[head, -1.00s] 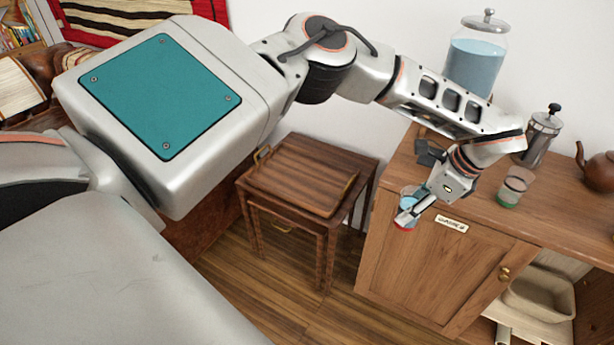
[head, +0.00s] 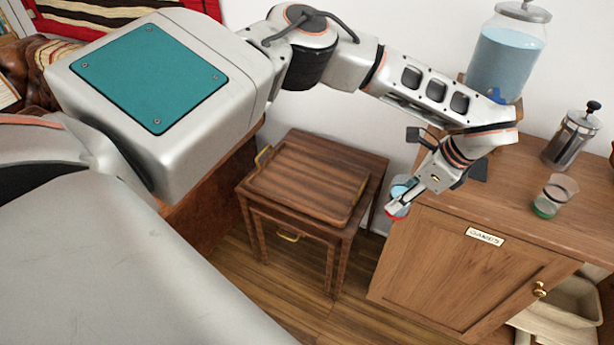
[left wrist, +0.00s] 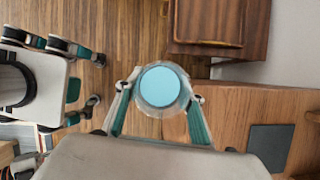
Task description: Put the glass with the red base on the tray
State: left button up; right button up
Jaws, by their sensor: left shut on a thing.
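The glass with the red base (head: 398,212) is in my left gripper (head: 397,207), off the left edge of the cabinet in the head view. Pale blue liquid shows in the glass, and it looks about upright. In the left wrist view the glass (left wrist: 161,88) is seen from above, between the two fingers of my left gripper (left wrist: 160,105). The wooden tray (head: 308,184) with brass handles lies on a small dark wooden table, left of the held glass. It is empty.
The wooden cabinet (head: 440,262) stands at the right. On it are a glass with a green base (head: 553,196), a French press (head: 571,137) and a large blue-filled dispenser (head: 505,60). The small table (head: 371,171) stands against the wall, with a gap before the cabinet.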

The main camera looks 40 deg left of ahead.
aim_at(325, 198)
jog(key=i+j, duration=0.1)
jog(key=j, duration=0.45)
jog(key=i+j+z, duration=0.1)
jog(key=j, duration=0.4)
jog(key=i+j+z, duration=0.1)
jog(key=j, duration=0.45)
